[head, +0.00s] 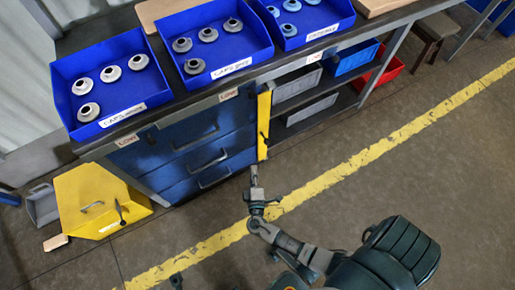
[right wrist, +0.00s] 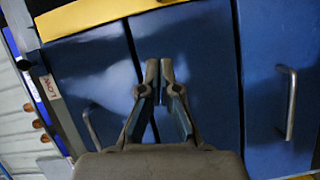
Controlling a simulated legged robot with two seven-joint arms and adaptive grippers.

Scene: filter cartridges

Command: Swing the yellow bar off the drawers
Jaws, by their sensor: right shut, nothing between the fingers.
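In the right wrist view a yellow strip (right wrist: 95,16) runs along the top edge of the blue drawer fronts (right wrist: 195,75). My right gripper (head: 254,168) is shut and empty, close to the bar's lower end. Its closed fingertips (right wrist: 159,68) show against the drawer fronts, short of the yellow strip. I cannot tell whether they touch anything. My left gripper is not clearly seen.
Blue trays of caps (head: 110,82) stand on the bench top above. Open shelves with grey bins (head: 311,110) lie right of the bar. A yellow box (head: 95,200) is on the floor at left. The floor in front is clear, with a yellow line (head: 340,172).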

